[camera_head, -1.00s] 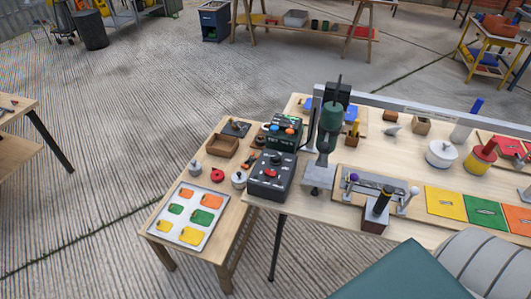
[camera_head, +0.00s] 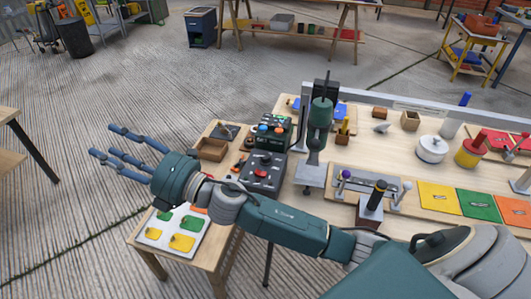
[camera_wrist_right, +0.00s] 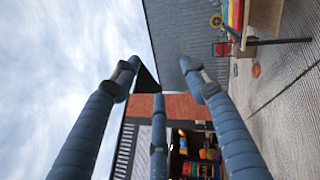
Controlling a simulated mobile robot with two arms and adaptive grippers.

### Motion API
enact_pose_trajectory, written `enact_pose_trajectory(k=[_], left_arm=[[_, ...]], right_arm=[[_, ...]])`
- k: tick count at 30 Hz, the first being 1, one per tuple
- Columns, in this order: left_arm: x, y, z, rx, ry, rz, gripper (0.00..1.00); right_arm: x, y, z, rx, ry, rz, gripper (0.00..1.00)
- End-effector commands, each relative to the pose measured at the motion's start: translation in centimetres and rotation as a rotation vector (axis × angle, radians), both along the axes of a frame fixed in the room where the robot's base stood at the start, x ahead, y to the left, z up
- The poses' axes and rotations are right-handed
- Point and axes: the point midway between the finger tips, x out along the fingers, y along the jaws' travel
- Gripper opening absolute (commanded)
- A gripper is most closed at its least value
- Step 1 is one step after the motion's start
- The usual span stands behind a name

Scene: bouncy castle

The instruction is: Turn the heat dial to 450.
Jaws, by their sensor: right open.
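A dark grey control box (camera_head: 263,174) stands on the table near its left end, with a red knob (camera_head: 260,175) on top. A dark green box (camera_head: 271,131) with coloured knobs stands just behind it. I cannot tell which knob is the heat dial; no numbers are readable. My right gripper (camera_head: 106,147) is open and empty, its three fingers spread, in the air left of both boxes and apart from them. The fingers (camera_wrist_right: 158,100) also show in the right wrist view, with nothing between them. My left gripper is not in view.
My right arm passes over the low side table, partly hiding its white tray (camera_head: 151,233) of coloured pieces. A wooden box (camera_head: 212,150) sits behind. A green drill press (camera_head: 320,125) stands right of the control box. Floor at left is open.

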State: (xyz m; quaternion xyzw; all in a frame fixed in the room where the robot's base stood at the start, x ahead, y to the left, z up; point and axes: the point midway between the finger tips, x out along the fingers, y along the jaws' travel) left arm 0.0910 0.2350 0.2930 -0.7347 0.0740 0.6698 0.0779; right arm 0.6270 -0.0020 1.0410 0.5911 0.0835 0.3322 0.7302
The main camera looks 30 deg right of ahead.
Motion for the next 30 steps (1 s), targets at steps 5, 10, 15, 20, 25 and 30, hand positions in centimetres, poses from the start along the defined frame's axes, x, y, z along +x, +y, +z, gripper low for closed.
enact_pose_trajectory(k=[5, 10, 15, 20, 25, 30], left_arm=[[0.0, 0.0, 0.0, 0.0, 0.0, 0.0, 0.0], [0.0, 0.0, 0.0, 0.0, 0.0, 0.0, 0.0], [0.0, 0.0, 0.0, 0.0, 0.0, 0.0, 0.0], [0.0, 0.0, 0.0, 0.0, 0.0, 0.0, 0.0], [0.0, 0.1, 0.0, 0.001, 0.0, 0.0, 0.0], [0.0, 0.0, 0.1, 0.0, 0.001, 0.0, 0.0]], right_arm=[[-1.6, 5.9, -1.4, -0.583, -0.438, 0.308, 0.44], [-1.0, 1.8, -8.9, -1.167, -0.687, 0.618, 0.44], [1.5, -13.3, -13.5, -1.706, -0.685, 0.955, 0.44], [1.1, -28.1, -12.0, -1.995, -0.491, 1.221, 0.44], [-0.7, -36.0, -9.3, -2.088, -0.323, 1.364, 0.44], [-1.3, -37.7, -9.3, -2.099, -0.28, 1.401, 0.44]])
